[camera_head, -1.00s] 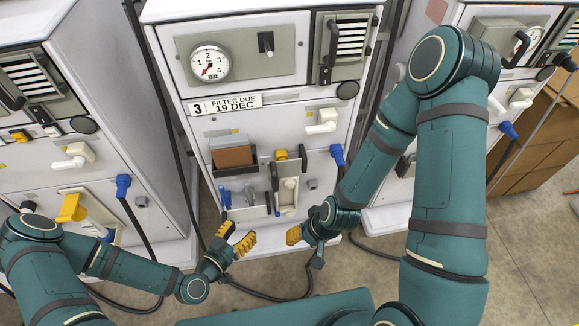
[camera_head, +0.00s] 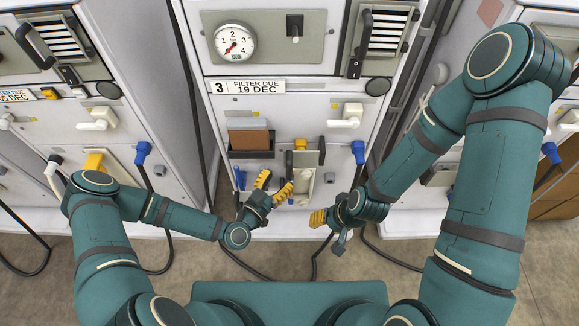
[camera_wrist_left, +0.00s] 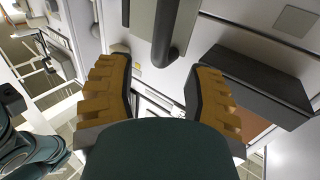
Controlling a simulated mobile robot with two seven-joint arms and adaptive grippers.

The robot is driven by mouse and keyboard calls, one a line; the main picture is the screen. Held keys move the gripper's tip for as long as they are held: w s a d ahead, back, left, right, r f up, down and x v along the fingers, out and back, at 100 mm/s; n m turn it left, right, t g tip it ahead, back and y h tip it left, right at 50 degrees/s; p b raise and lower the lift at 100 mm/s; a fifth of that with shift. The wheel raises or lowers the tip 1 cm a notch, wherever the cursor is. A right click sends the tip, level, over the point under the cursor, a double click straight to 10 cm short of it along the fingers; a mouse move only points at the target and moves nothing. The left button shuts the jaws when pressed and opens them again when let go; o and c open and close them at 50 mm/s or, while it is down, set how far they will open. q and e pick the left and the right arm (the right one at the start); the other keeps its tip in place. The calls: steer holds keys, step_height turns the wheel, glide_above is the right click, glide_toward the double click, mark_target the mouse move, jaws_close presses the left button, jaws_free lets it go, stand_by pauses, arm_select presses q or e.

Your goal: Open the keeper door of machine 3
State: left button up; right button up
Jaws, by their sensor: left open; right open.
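Machine 3 (camera_head: 265,100) stands in the middle of the head view, under its label "3 FILTER DUE 19 DEC" (camera_head: 250,87). Low on its front is a pale panel (camera_head: 305,165) with a yellow knob (camera_head: 300,145) and a black upright handle (camera_head: 322,150); I cannot tell for sure that this is the keeper door. My left gripper (camera_head: 274,184) is open in front of this panel's lower left and hides part of it. In the left wrist view, a dark handle (camera_wrist_left: 165,35) lies ahead between the spread yellow fingers, apparently untouched. My right gripper (camera_head: 318,218) is open and empty, below and right of the panel.
A black tray holding a brown box (camera_head: 248,139) juts out left of the panel; its dark side (camera_wrist_left: 255,85) is close to a finger in the left wrist view. A white tap (camera_head: 346,116) and blue connector (camera_head: 358,152) are at the right. Neighbouring machines flank both sides.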

mark_target(287, 169)
arm_select(q)
steer(key=x, duration=0.6)
jaws_close()
